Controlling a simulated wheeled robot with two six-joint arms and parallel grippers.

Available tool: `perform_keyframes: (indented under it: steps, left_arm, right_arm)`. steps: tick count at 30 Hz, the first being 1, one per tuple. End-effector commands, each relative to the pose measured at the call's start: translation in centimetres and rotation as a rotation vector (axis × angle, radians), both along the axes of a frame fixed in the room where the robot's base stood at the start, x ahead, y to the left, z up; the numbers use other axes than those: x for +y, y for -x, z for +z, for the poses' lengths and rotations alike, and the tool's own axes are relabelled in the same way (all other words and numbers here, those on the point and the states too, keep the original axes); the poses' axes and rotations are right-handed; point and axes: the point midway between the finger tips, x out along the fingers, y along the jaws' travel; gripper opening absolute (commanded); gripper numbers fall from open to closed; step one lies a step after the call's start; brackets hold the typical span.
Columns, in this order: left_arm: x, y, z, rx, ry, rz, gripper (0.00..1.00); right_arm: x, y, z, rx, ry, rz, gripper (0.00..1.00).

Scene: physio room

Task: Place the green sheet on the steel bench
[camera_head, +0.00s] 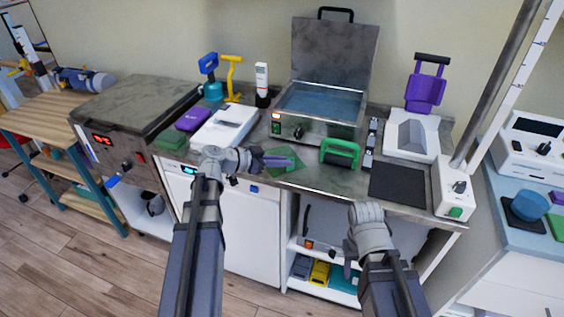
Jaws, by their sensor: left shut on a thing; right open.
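The green sheet (290,153) is a thin flat piece at the middle of the steel bench (330,182), in front of the open water bath. My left gripper (280,161) reaches in over the bench from the left and is shut on the green sheet. The fingers cover part of the sheet, and I cannot tell whether it touches the bench top. My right gripper (351,264) is open and empty, low in front of the bench by the shelf opening.
The open water bath (318,104) stands behind the sheet. A green-handled tool (340,152) is close on its right, then a dark flat mat (398,184). A white device (224,126) and purple block (193,118) stand left. Little bench space is bare.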

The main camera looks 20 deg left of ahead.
Motion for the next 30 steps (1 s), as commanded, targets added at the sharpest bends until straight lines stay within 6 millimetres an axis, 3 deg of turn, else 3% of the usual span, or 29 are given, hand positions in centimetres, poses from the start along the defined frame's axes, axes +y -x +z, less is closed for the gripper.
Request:
perform_keyframes:
  steps: [3, 4, 12, 19, 24, 30]
  left_arm:
    - [0.0, 0.0, -0.5, 0.000, 0.000, 0.000, 0.00]
    - [0.0, 0.0, -0.4, 0.000, 0.000, 0.000, 0.12]
    - [0.0, 0.0, -0.3, 0.000, 0.000, 0.000, 0.40]
    - [0.0, 0.0, -0.2, 0.000, 0.000, 0.000, 0.40]
    - [0.2, 0.2, 1.1, 0.000, 0.000, 0.001, 0.40]
    - [3.2, 3.0, 2.7, 0.001, -0.001, 0.005, 0.40]
  right_arm:
    - [0.0, 0.0, -0.5, 0.000, 0.000, 0.000, 0.50]
    - [0.0, 0.0, -0.4, 0.000, 0.000, 0.000, 0.50]
    - [0.0, 0.0, -0.3, 0.000, 0.000, 0.000, 0.50]
    - [0.0, 0.0, -0.2, 0.000, 0.000, 0.000, 0.50]
    - [0.0, 0.0, 1.1, 0.000, 0.000, 0.000, 0.50]
    - [0.0, 0.0, 2.7, 0.000, 0.000, 0.000, 0.50]
